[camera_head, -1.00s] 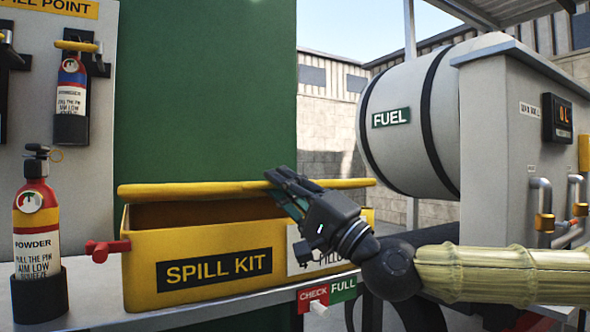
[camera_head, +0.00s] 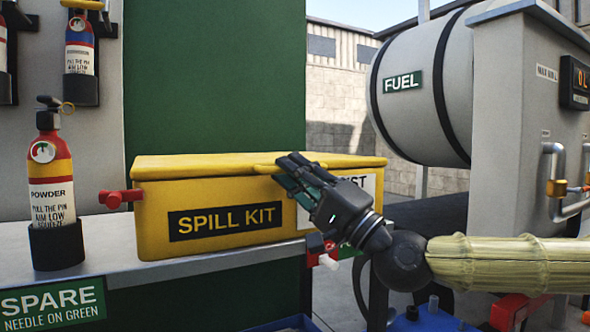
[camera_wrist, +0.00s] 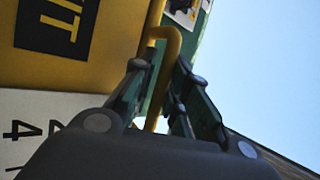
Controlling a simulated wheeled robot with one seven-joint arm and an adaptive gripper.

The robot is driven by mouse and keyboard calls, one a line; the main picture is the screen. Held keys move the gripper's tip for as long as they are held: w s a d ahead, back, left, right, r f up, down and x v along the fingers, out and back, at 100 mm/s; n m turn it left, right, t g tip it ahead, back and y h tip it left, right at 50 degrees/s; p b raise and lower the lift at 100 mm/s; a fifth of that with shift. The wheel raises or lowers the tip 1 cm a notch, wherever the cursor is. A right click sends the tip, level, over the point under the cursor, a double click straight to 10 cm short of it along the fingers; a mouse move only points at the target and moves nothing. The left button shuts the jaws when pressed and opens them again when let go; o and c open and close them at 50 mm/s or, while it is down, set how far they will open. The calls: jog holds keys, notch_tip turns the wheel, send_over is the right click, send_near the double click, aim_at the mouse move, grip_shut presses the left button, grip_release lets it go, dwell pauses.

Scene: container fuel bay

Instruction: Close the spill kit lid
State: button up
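The yellow spill kit (camera_head: 155,220) stands on a grey shelf in the head view. Its yellow lid (camera_head: 200,165) lies down along the top of the box, with no dark opening showing. My gripper (camera_head: 290,172) is at the front edge of the lid, right of the middle, at the yellow lid handle (camera_head: 262,169). In the wrist view, the handle (camera_wrist: 172,42) passes between the two fingers of my gripper (camera_wrist: 165,72), which close in on it from both sides. The gripper hides part of the white label on the box front.
A powder extinguisher (camera_head: 52,190) stands in a holder left of the box. A red latch or knob (camera_head: 118,198) sticks out from the box's left side. A fuel tank (camera_head: 420,95) and a grey dispenser (camera_head: 520,130) are at the right.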

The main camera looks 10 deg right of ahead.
jog(key=o, duration=0.3)
jog(key=shift+w+f, duration=0.1)
jog(key=shift+f, duration=0.35)
jog(key=shift+o, duration=0.2)
jog(key=shift+r, duration=0.15)
jog(key=shift+r, duration=0.1)
jog(key=v, duration=0.8)
